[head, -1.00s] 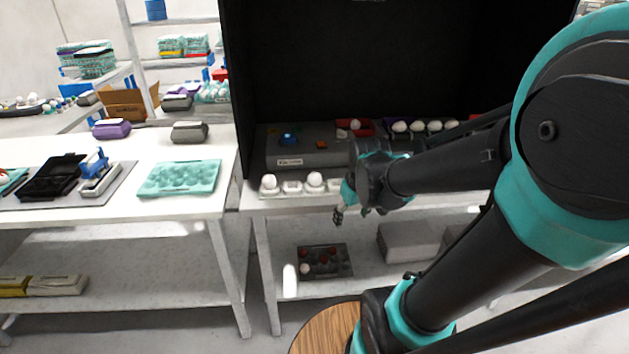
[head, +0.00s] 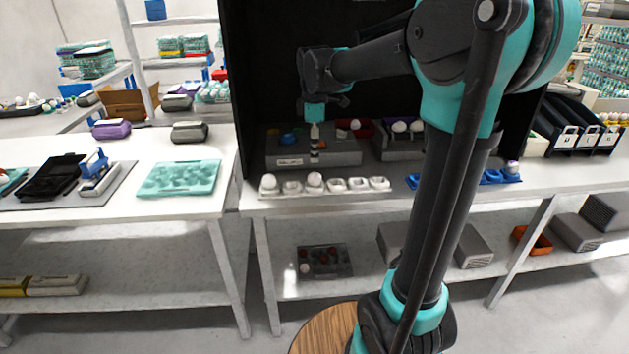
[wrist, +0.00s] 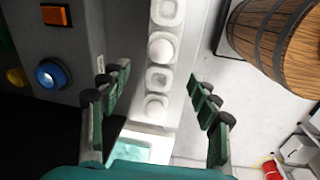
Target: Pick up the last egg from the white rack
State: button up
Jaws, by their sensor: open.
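The white rack (head: 347,189) lies along the front edge of the table in the black booth. It holds two white eggs: one in the left end cup (head: 268,181) and one in the third cup (head: 315,179); its other cups look empty. My gripper (head: 314,150) hangs pointing down above the rack, near the third-cup egg, empty. In the wrist view my open gripper (wrist: 151,84) has its fingers on either side of the rack (wrist: 160,77). The third-cup egg (wrist: 161,47) and the left-end egg (wrist: 155,106) show between or near the fingers, below them.
A blue rack (head: 500,177) sits to the right. A teal egg tray (head: 180,178) lies on the left table. A wooden barrel-like part (wrist: 275,45) shows at upper right.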

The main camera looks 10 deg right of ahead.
aim_at(314, 173)
jog(key=f, duration=0.7)
jog(key=w+f, duration=0.1)
jog(key=f, duration=0.3)
jog(key=shift+w, duration=0.1)
jog(key=c, duration=0.8)
